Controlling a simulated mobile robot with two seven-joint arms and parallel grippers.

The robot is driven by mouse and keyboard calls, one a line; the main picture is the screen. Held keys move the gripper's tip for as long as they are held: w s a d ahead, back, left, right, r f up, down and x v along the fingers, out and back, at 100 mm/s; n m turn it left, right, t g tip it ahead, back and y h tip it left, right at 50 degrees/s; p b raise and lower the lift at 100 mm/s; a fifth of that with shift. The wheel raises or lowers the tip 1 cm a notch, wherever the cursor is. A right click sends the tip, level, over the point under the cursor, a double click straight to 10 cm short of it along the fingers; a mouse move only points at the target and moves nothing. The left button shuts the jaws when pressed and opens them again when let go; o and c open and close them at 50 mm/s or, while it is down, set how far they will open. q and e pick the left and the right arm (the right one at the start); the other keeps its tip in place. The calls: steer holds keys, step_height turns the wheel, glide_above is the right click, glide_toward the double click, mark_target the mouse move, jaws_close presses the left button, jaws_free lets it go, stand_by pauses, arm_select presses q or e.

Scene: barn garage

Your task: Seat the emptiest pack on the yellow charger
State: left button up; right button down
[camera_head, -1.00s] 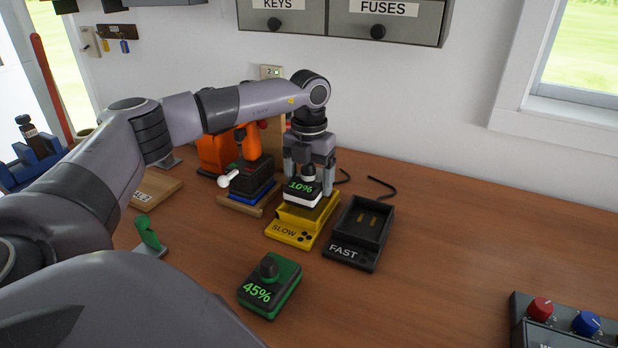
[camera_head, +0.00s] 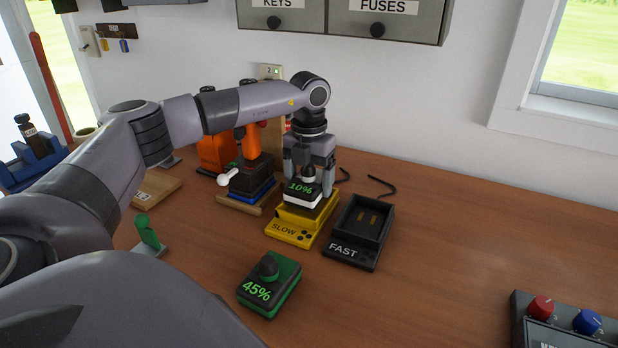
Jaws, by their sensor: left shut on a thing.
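The yellow charger (camera_head: 288,233), marked SLOW, stands on the bench in the middle. My left gripper (camera_head: 308,178) points down over it and is shut on the black and white pack reading 10% (camera_head: 301,191). The pack is at the top of the charger's raised part; I cannot tell whether it touches the seat. A green and black pack reading 45% (camera_head: 268,286) lies on the bench in front. The black charger (camera_head: 357,232), marked FAST, is right of the yellow one, its bay empty. My right gripper is not in view.
An orange drill (camera_head: 250,165) stands on a blue and wooden base behind left. A green item (camera_head: 148,233) on a small grey plate is at left. A grey box with red and blue knobs (camera_head: 565,325) is at front right.

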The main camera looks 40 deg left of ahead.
arm_select(q)
steer(key=shift+f+b, duration=0.5)
steer(key=shift+f, duration=0.45)
steer(key=shift+f, duration=0.15)
steer(key=shift+s+d+f, duration=0.1)
steer(key=shift+s+f, duration=0.05)
stand_by(0.4)
steer(key=o, duration=1.3)
